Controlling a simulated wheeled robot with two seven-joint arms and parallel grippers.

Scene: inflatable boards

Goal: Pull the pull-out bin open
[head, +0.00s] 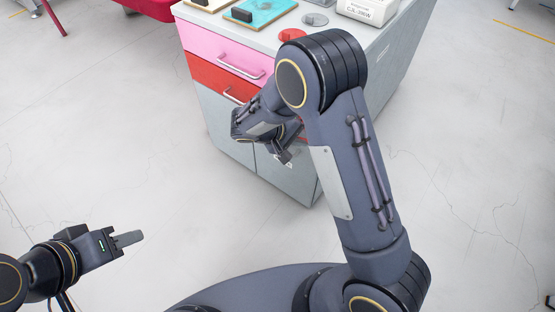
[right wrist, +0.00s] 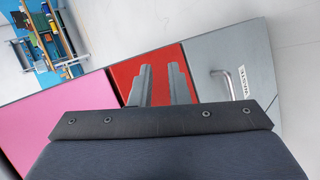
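The grey cabinet (head: 300,188) stands ahead, with a pink drawer over a red drawer and grey fronts below. In the right wrist view, a grey front (right wrist: 262,55) carries a silver bar handle (right wrist: 226,84) and a small label; it looks like the pull-out bin and looks closed. My right gripper (right wrist: 161,75) is open, with its two fingers apart and empty in front of the red front, left of that handle in this view.
The pink drawer (head: 215,45) and red drawer (head: 215,80) have bar handles above the grey fronts. A teal board (head: 262,10), a red disc and a white box (head: 368,9) lie on the cabinet top. The floor at left is clear; a red object stands behind.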

